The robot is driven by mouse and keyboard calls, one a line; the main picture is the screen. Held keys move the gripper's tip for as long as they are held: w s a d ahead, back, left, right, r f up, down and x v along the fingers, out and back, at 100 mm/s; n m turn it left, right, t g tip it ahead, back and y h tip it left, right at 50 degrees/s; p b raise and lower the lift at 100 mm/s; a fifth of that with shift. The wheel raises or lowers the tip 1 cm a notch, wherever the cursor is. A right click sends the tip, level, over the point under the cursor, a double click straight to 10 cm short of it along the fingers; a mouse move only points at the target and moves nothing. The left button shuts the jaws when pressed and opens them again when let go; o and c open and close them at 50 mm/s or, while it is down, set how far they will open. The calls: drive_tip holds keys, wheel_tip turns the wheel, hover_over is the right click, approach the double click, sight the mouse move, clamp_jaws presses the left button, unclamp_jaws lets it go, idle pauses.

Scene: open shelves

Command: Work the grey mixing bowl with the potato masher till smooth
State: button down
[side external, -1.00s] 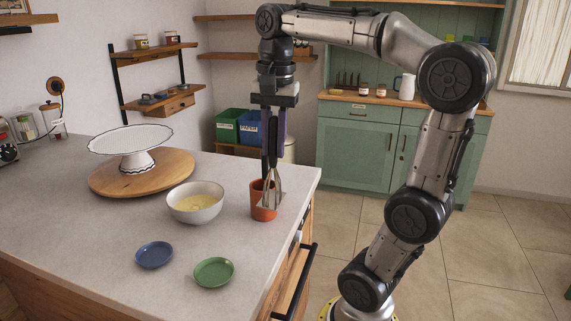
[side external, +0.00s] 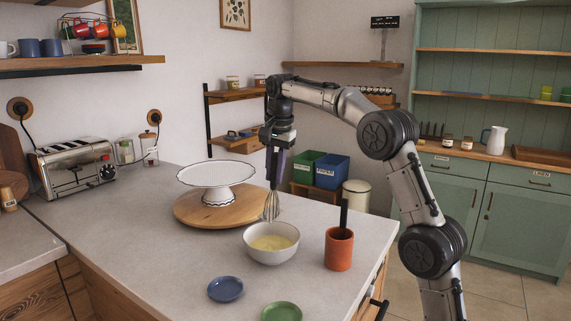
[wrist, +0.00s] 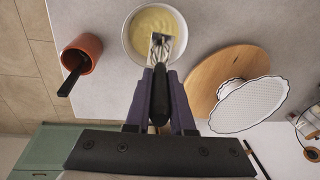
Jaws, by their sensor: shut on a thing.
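The mixing bowl (side external: 258,254) is pale grey, almost white, and holds a pale yellow mix. It stands on the counter and also shows in the wrist view (wrist: 126,40). My gripper (side external: 275,172) is shut on the black handle (wrist: 160,97) of a tool with a silver wire head (side external: 271,206).
An orange crock (side external: 338,252) with a black-handled tool (side external: 343,216) stands right of the bowl; that tool's head is hidden. A white cake stand (side external: 217,176) on a round wooden board (side external: 190,212) is behind left. Blue (side external: 225,289) and green (side external: 281,312) dishes lie in front.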

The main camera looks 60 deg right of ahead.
approach(275, 218)
drive_tip(key=shift+w+d+f, duration=0.1)
drive_tip(key=shift+w+f, duration=0.15)
drive_tip(key=shift+f, duration=1.1)
drive_tip(key=shift+w+d+f, duration=0.1)
drive_tip(key=shift+w+f, duration=0.15)
drive_tip(key=shift+f, duration=1.1)
drive_tip(key=shift+w+d+f, duration=0.1)
drive_tip(key=shift+w+f, duration=0.1)
drive_tip(key=shift+f, duration=1.65)
drive_tip(key=shift+d, duration=0.1)
